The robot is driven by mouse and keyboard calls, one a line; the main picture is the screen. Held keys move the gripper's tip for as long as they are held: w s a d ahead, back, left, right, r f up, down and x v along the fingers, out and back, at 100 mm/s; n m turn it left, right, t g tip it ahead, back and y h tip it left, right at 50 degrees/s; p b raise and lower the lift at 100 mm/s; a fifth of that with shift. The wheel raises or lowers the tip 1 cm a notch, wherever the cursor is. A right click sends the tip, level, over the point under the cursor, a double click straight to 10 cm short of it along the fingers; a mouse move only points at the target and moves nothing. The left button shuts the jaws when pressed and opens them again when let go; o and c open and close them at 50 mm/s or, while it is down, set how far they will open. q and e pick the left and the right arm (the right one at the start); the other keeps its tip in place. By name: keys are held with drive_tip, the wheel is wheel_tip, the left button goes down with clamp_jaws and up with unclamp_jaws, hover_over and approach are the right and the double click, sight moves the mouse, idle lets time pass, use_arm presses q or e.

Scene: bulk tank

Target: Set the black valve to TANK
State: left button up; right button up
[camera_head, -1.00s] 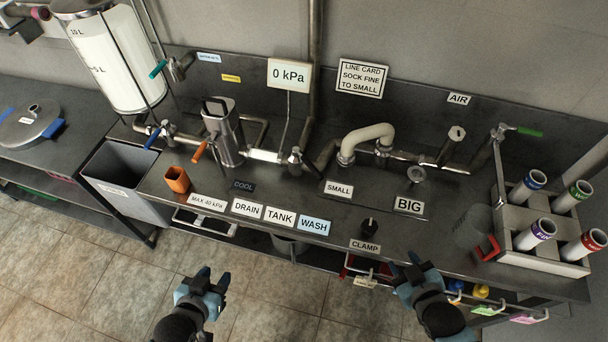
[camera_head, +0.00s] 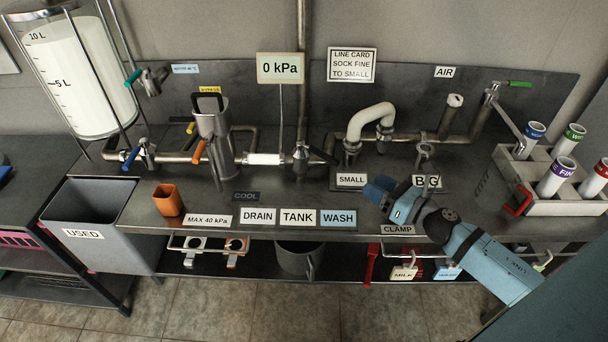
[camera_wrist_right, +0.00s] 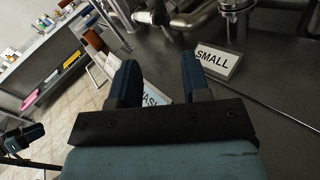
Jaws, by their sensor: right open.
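The valve (camera_head: 300,158) stands on the pipe behind the TANK label (camera_head: 298,217). A dark lever (camera_head: 322,156) seems to reach from it to the right; its exact setting is hard to tell. The DRAIN label (camera_head: 258,216) and WASH label (camera_head: 338,218) flank TANK. My right gripper (camera_head: 377,190) is open and empty over the bench, in front of the SMALL label and right of the valve. In the right wrist view its two fingers (camera_wrist_right: 160,82) are apart, with the WASH label (camera_wrist_right: 154,97) showing between them.
The curved hose (camera_head: 370,122) and BIG outlet (camera_head: 424,152) stand behind my right gripper. A rack of tubes (camera_head: 540,205) is at right. The bench front by the labels is clear.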

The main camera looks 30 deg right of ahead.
sight(331, 157)
drive_tip(key=p+x, duration=0.2)
drive_tip(key=x, duration=1.2)
drive_tip(key=shift+a, duration=0.1)
clamp_jaws()
